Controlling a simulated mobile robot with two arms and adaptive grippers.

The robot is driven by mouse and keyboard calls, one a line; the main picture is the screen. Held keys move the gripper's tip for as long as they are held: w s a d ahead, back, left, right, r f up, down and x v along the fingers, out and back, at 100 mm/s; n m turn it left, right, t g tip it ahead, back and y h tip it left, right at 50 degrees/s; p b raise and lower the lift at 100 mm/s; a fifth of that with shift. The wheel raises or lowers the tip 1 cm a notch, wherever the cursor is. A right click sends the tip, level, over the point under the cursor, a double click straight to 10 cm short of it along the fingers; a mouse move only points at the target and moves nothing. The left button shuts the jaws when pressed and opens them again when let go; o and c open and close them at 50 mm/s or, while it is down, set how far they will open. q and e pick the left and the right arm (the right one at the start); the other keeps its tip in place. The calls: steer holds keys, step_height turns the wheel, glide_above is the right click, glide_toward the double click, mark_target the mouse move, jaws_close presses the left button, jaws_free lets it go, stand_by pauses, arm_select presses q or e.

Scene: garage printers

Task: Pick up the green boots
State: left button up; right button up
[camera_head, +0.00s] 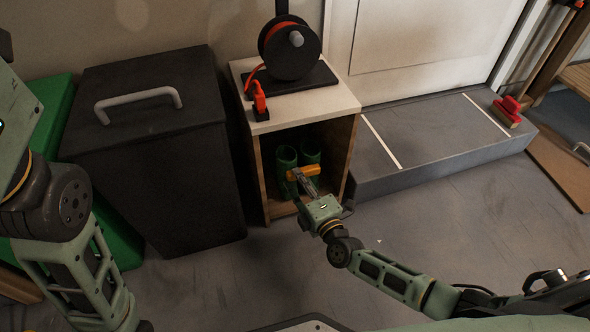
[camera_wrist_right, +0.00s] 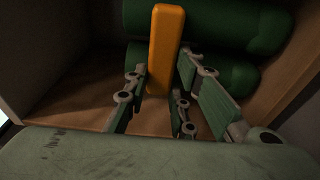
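The green boots (camera_head: 286,158) stand side by side inside a small open-front cabinet. In the right wrist view they show as dark green rounded shapes (camera_wrist_right: 228,78) beyond the fingers, lying across the picture. An orange bar (camera_head: 304,170) is in front of the boots; whether it is fixed to them I cannot tell. My right gripper (camera_head: 300,180) is at the cabinet opening. In the right wrist view its fingers are spread on either side of the orange bar (camera_wrist_right: 166,45), with no clear grip on it. My left arm shows at the left; its gripper is out of view.
The cabinet (camera_head: 340,98) has wooden side walls close around the right gripper, and an orange cable reel (camera_head: 290,48) stands on top. A black bin (camera_head: 150,150) stands to its left. A grey step (camera_head: 430,135) is to its right. The floor in front is clear.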

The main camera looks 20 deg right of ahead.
jaws_close()
steer(key=shift+w+r, duration=0.1)
steer(key=shift+r, duration=0.05)
steer(key=shift+r, duration=0.15)
